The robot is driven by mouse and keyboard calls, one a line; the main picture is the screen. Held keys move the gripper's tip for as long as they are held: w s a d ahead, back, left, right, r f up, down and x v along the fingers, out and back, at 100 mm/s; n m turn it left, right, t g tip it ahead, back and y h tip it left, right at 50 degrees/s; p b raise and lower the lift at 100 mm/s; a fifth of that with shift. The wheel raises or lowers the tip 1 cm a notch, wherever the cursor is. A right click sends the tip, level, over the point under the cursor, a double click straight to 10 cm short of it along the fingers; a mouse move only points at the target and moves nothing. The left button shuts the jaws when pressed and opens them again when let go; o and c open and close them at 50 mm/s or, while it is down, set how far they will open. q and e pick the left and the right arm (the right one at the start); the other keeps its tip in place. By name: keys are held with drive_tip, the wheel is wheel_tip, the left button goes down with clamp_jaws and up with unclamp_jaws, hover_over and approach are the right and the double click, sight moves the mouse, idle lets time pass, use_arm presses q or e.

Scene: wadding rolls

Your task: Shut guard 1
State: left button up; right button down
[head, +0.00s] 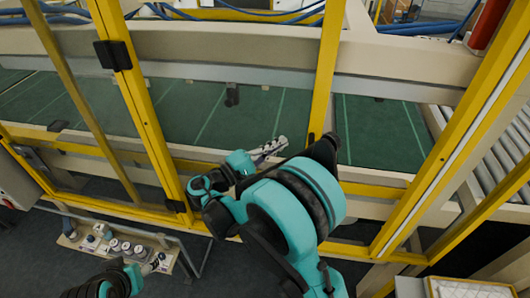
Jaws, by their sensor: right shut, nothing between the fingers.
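A yellow-framed guard with a clear pane spans the middle of the head view, between a left post (148,115) with black hinge-like blocks (113,55) and a middle upright (327,65). I see no number on it, so I cannot tell which guard is guard 1. My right gripper (277,146) is shut and empty, in front of the lower part of this section, left of the middle upright. My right arm hides part of the lower rail. My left gripper (156,264) is low at the left, small and partly hidden; its jaws are unclear.
Behind the guards lies a green conveyor bed (240,115), with metal rollers (495,140) at the right. A small shelf (70,240) with several bottles and jars stands at the lower left, close to my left gripper. A light box (465,289) is at the lower right.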

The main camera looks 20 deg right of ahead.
sight(307, 135)
drive_tip(key=d, duration=0.2)
drive_tip(key=s+d, duration=0.1)
drive_tip(key=d, duration=0.1)
drive_tip(key=shift+r, duration=0.4)
drive_tip(key=shift+s+d+r, duration=0.15)
drive_tip(key=shift+s+d, duration=0.15)
drive_tip(key=shift+d, duration=0.3)
use_arm(q)
drive_tip(key=shift+s+d+f+b, duration=0.55)
drive_tip(key=shift+d+f+b, duration=0.3)
drive_tip(key=shift+f, duration=0.05)
use_arm(e)
drive_tip(key=s+d, duration=0.8)
drive_tip(key=d, duration=0.5)
drive_tip(key=s+d, duration=0.8)
drive_tip(key=d, duration=0.6)
drive_tip(key=shift+s, duration=0.4)
drive_tip(key=shift+d, duration=0.1)
